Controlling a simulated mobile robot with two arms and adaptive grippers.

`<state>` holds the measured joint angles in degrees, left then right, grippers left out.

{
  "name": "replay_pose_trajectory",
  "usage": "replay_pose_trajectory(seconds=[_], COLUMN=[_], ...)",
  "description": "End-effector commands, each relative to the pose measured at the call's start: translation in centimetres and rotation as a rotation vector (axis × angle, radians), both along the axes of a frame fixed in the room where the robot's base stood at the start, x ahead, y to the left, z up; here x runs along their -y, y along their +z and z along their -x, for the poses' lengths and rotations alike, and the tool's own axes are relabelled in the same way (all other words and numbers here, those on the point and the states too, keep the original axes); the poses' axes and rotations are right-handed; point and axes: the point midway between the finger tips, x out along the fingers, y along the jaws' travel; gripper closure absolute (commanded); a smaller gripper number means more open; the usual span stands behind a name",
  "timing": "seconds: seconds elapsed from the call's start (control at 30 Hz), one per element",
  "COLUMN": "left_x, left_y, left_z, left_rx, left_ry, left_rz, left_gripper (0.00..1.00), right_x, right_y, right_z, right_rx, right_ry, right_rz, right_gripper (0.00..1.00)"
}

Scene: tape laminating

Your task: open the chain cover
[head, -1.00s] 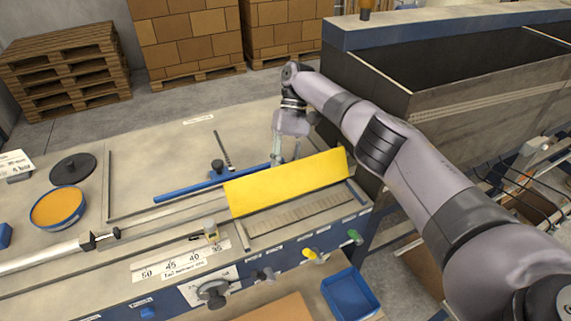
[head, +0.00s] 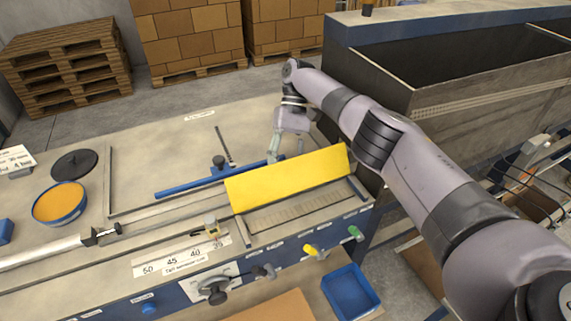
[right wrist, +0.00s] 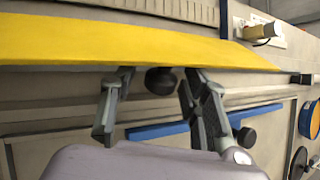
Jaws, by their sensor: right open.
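The yellow chain cover (head: 290,178) is tilted up on the machine table, with the chain bed (head: 297,212) exposed in front of it. My right gripper (head: 285,157) is at the cover's back side, pointing down, close to its rear edge. In the right wrist view, the chain cover (right wrist: 120,48) crosses the top as a long yellow band. My left gripper is not in view.
A blue bar (head: 210,182) with a black knob (head: 218,162) lies left of the gripper. Knobs and levers line the blue front panel, above a blue bin (head: 350,292). An orange-filled bowl (head: 60,203) stands at left. A deep metal trough (head: 450,80) is at right.

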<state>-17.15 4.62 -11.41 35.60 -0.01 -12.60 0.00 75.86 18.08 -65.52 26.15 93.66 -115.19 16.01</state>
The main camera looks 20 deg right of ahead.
Motion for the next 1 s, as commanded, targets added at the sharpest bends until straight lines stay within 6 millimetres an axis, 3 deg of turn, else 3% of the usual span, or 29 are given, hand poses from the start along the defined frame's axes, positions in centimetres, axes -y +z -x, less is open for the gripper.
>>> replay_pose_trajectory(seconds=[0.33,0.73,1.0], left_x=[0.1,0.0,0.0], left_y=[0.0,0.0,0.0], left_z=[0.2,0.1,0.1], left_rx=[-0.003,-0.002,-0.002], left_ry=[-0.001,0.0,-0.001], left_rz=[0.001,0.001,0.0], left_gripper=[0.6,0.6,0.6], right_x=[0.1,0.1,0.0], right_y=[1.0,7.4,9.7], right_z=[-0.1,-0.1,0.0], right_rx=[0.004,0.005,0.001], right_ry=[0.0,0.0,0.0], right_rz=[0.001,0.003,0.001], right_gripper=[0.58,0.58,0.58])
